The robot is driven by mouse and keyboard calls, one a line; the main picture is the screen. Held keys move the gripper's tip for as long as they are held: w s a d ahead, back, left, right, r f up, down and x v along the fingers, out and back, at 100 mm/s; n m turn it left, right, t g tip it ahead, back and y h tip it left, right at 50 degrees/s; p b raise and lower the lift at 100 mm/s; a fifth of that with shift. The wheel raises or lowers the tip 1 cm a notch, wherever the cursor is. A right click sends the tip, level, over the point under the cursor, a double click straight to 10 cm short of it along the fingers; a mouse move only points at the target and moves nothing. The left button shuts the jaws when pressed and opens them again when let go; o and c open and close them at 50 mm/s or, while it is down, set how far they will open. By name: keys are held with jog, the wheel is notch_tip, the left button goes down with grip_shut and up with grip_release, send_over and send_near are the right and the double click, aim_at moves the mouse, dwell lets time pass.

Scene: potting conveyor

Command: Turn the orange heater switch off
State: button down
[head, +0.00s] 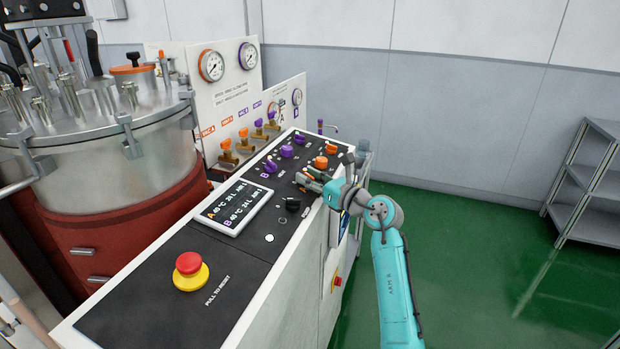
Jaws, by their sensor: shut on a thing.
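The control panel (245,262) has a black sloping top with purple and orange controls. My gripper (306,180) is over the right edge of the panel top, reaching in from the right. Its fingers are shut on a small orange switch, mostly hidden between and behind them. I cannot read its label or tell which way it is turned. A larger orange knob (320,162) stands just behind the fingers, uncovered. Purple knobs (287,151) stand to the left.
A black knob (293,204) is close in front of the fingers. A display (235,207) and a red emergency button (189,264) are nearer. A steel tank (150,155) stands left, and a grey shelf (590,190) right. The green floor between is clear.

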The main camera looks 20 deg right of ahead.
jog(key=n+g+y, duration=0.6)
jog(key=n, duration=0.1)
jog(key=shift+w+d+r+g+y, duration=0.1)
jog(key=shift+w+g+y, duration=0.05)
jog(key=shift+g+y, duration=0.2)
jog(key=shift+n+g+y, duration=0.85)
jog(key=shift+n+g, duration=1.35)
jog(key=shift+g, duration=0.65)
jog(key=shift+n+g, duration=0.4)
jog(key=shift+g, duration=0.3)
jog(key=c, duration=0.7)
grip_release()
jog(key=shift+c, duration=0.2)
jog(key=shift+s+d, duration=0.25)
jog(key=shift+d, duration=1.6)
jog(key=shift+s+d, duration=0.2)
jog(key=shift+d, duration=1.65)
